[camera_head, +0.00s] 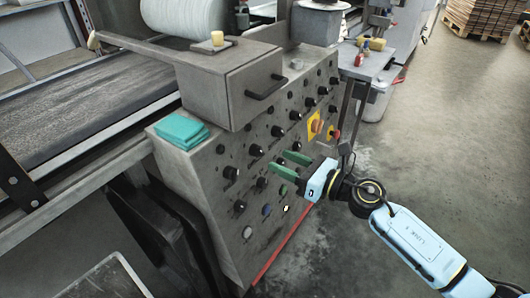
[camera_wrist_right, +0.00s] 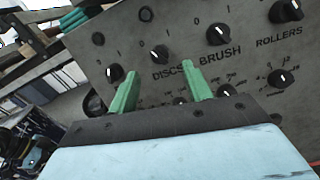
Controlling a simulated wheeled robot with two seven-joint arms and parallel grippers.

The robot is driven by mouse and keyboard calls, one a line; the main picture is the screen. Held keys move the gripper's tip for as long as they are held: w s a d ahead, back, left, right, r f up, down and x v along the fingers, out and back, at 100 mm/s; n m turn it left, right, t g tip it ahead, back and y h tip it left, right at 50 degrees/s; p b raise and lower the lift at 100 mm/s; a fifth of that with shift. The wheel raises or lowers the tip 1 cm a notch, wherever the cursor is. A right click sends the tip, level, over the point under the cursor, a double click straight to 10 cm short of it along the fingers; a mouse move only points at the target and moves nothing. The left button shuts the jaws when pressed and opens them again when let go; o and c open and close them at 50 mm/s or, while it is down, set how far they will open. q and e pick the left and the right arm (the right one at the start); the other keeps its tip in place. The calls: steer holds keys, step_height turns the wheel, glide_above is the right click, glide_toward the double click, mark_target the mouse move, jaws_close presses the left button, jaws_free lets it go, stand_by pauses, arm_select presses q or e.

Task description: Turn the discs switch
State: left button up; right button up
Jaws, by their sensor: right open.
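The discs switch (camera_wrist_right: 160,54) is a round black knob with a white mark, just above the printed word DISCS on the grey panel in the right wrist view. My right gripper (camera_wrist_right: 158,72) is open, with its two green fingers pointing at the panel. The knob shows between and slightly above the fingertips, and nothing is held. In the head view my right gripper (camera_head: 279,161) is in front of the panel's knob rows. I cannot tell whether the fingertips touch the panel. My left gripper is not in view.
The brush knob (camera_wrist_right: 217,35) and rollers knob (camera_wrist_right: 286,10) are to the right of the discs switch. Another knob (camera_wrist_right: 114,73) is at its left. Teal cloths (camera_head: 182,131) lie on top. Open floor (camera_head: 350,240) is at right.

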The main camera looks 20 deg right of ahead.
mark_target(263, 153)
steer(key=x, duration=0.6)
steer(key=c, duration=1)
